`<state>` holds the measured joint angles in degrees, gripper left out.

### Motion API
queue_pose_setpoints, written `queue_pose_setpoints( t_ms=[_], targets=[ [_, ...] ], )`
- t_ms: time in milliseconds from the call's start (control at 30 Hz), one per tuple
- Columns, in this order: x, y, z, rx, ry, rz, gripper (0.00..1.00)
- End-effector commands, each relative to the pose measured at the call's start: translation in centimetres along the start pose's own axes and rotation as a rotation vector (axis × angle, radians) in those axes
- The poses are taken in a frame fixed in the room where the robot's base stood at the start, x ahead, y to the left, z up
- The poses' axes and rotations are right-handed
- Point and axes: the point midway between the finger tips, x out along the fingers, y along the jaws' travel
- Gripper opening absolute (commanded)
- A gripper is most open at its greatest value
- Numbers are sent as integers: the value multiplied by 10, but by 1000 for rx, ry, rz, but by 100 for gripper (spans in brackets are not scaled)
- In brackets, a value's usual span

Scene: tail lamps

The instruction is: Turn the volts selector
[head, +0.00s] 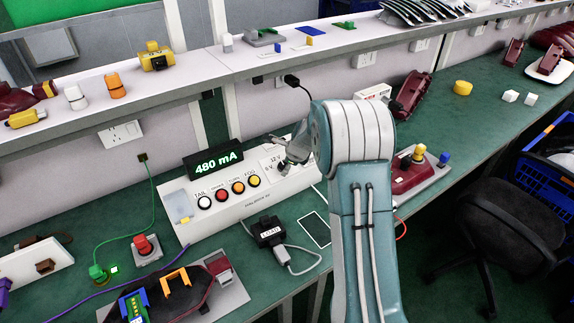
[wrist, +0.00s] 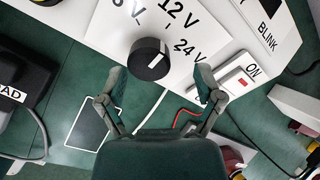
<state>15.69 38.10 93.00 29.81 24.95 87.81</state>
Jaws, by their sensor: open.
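The volts selector (wrist: 149,60) is a round black knob with a white line, on a white panel in the wrist view. Labels 12 V and 24 V stand above and right of it, with another V label partly cut off at upper left. The white line slants up to the right, toward the 12 V side. My gripper (wrist: 160,73) is open, with one finger left and one right of the knob, both apart from it. In the head view my gripper (head: 288,154) is over the right part of the console (head: 262,202) and hides the knob.
A display (head: 215,163) reads 480 mA above several coloured buttons. A red ON switch (wrist: 241,82) lies close right of my right finger. A black LOAD box (head: 267,232) with cables and a dark flat plate (head: 315,229) lie in front of the console.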

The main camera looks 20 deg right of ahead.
Motion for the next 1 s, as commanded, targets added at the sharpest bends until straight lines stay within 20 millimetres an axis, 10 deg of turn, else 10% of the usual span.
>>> queue_pose_setpoints(
  t_ms=[367, 567, 1000],
  targets=[
    [8, 1, 2, -3, -1, 0, 85],
    [8, -1, -1, -1, -2, 1, 3],
    [9, 0, -1, -6, 2, 0, 3]
  ],
)
